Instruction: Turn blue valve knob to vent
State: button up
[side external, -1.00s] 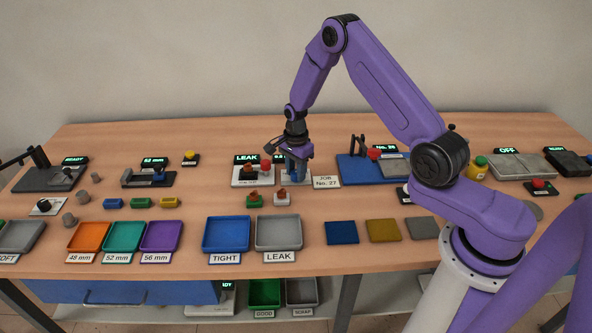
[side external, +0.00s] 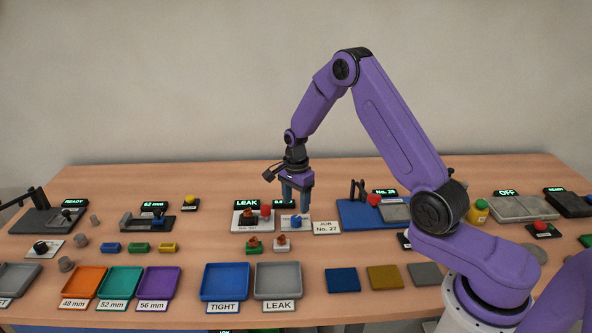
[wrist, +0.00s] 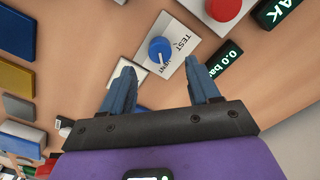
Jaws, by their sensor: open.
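The blue valve knob (wrist: 161,50) sits on a white plate (wrist: 186,22) marked TEST and VENT in the wrist view. The white line on the knob points towards the VENT lettering. In the side view the knob (side external: 295,221) is small, on its plate left of the JOB No. 27 card. My gripper (side external: 296,208) is above the knob, pointing down, with its fingers apart and nothing between them. In the wrist view both blue fingertips (wrist: 160,80) show open, with the knob beyond them and clear of them.
A red button (side external: 265,210) and a LEAK display (side external: 247,204) are close on the left. A display reading 0.0 bar (wrist: 227,62) is beside the plate. A blue fixture (side external: 355,214) is to the right.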

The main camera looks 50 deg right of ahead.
aim_at(295, 219)
notch_tip(295, 219, up, 11)
jog(key=shift+r, duration=0.2)
dwell(0.4)
jog(key=s+a+r+n, duration=0.3)
jog(key=s+a+n, duration=0.4)
jog(key=n, duration=0.1)
jog(key=s+a+r+n, duration=0.2)
jog(key=s+a+n, duration=0.5)
jog(key=s+d+n, duration=0.2)
jog(key=s+n, duration=1.3)
jog(key=s, duration=0.7)
jog(key=shift+d+r+n, duration=0.2)
jog(key=shift+r+n, duration=0.15)
jog(key=shift+n, duration=0.05)
